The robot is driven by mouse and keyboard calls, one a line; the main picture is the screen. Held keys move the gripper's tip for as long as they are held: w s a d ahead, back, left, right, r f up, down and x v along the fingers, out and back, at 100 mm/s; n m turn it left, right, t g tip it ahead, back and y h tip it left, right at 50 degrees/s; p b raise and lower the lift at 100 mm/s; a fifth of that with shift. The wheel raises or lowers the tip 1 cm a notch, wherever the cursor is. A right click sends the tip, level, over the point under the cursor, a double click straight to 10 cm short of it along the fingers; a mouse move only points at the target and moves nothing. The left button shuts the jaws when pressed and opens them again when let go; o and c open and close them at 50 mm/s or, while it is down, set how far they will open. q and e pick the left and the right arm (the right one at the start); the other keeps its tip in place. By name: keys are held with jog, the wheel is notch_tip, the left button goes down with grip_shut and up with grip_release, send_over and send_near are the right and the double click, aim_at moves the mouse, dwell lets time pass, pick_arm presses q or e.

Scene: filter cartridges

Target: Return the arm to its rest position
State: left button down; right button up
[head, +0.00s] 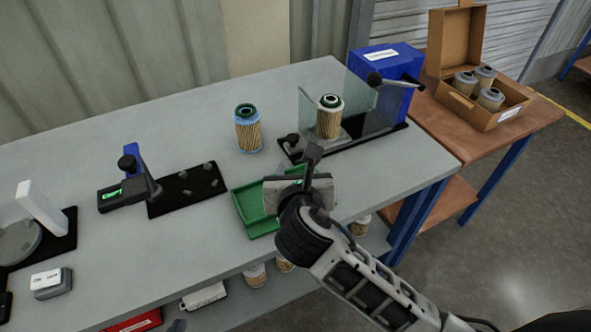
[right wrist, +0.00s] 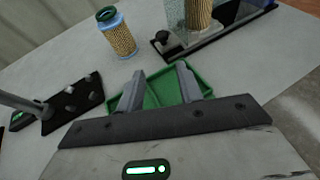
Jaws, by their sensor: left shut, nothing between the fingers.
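My right gripper (head: 305,180) comes in from the lower right and hangs over the green tray (head: 243,207). In the right wrist view its two fingers (right wrist: 160,72) stand apart with nothing between them, and the green tray (right wrist: 163,98) shows beyond them. My left gripper is not seen in either view. A filter cartridge with a blue band and green top (head: 248,132) stands upright on the table behind the tray. Another cartridge (head: 328,122) stands upright in the fixture with the clear shield (head: 365,100).
A blue block (head: 387,65) and a lever stand by the shield. A black fixture with pegs (head: 187,188) and a display unit (head: 124,194) are left of the tray. An open cardboard box (head: 459,45) holds three cartridges on the wooden side table (head: 440,128). Cartridges also stand on the lower shelf.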

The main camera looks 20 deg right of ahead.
dwell(0.5)
jog(key=s+d+f+m+g, duration=0.1)
jog(key=m, duration=0.1)
jog(key=s+f+m, duration=0.1)
jog(key=m, duration=0.1)
jog(key=s+d+f+m+g, duration=0.1)
jog(key=s+m, duration=0.1)
jog(key=m, duration=0.1)
jog(key=shift+d+f+g, duration=0.2)
jog(key=shift+d+g, duration=0.1)
jog(key=s+d+f+m+g+y, duration=0.2)
jog(key=s+d+f+m+g, duration=0.15)
jog(key=s+m, duration=0.7)
jog(key=s+d+f+m+g+y, duration=0.15)
jog(key=s+m+g, duration=0.25)
jog(key=s+m, duration=0.7)
jog(key=w+a+f+m+t+y, duration=0.2)
jog(key=w+a+f+t, duration=0.2)
jog(key=w+f+t, duration=0.3)
notch_tip(320, 180, down, 3)
jog(key=shift+w+r, duration=0.1)
jog(key=shift+w, duration=0.75)
